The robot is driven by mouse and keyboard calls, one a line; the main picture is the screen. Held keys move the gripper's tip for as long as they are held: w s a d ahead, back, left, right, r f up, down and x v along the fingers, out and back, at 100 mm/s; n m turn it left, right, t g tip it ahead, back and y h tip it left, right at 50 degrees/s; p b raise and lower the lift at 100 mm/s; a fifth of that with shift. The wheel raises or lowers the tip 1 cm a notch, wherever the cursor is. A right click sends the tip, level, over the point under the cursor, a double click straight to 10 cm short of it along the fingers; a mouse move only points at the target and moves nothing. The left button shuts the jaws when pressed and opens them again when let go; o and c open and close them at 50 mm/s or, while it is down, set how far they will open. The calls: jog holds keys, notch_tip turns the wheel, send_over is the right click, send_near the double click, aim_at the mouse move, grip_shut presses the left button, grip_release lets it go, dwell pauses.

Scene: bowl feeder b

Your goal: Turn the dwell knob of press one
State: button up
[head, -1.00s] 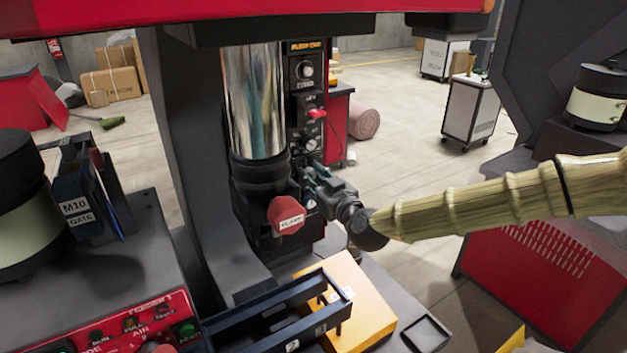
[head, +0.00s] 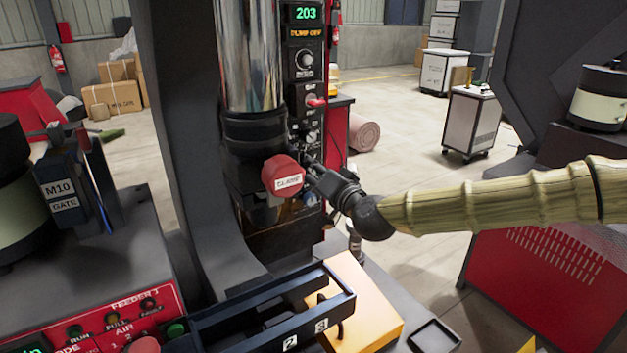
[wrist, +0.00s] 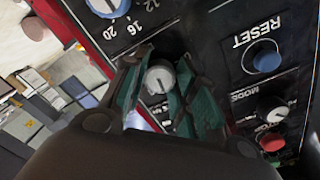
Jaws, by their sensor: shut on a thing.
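The press control panel (head: 304,100) stands beside the shiny column and carries a green display reading 203. My gripper (head: 314,172) is at the panel's lower part, partly hidden behind the red clamp knob in the head view. In the wrist view my gripper's green fingers (wrist: 163,95) are shut on a small silver knob (wrist: 160,76) with a dark slot, one finger on each side. The knob's own label is not readable, so I cannot tell whether it is the dwell knob.
A red clamp knob (head: 282,176) sticks out just left of my gripper. In the wrist view a numbered dial (wrist: 107,6), a blue reset button (wrist: 266,60) and a mode knob (wrist: 273,108) are nearby. A yellow block (head: 375,305) and black rack (head: 270,310) lie below.

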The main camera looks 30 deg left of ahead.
jog(key=m+b, duration=0.1)
jog(key=m, duration=0.2)
jog(key=shift+f+b, duration=0.15)
jog(key=shift+b, duration=0.2)
jog(key=shift+m+g+b, duration=0.3)
jog(key=shift+m+b, duration=0.35)
jog(key=shift+m, duration=1.05)
jog(key=o, duration=1)
jog(key=v, duration=1.2)
jog(key=shift+d, duration=0.1)
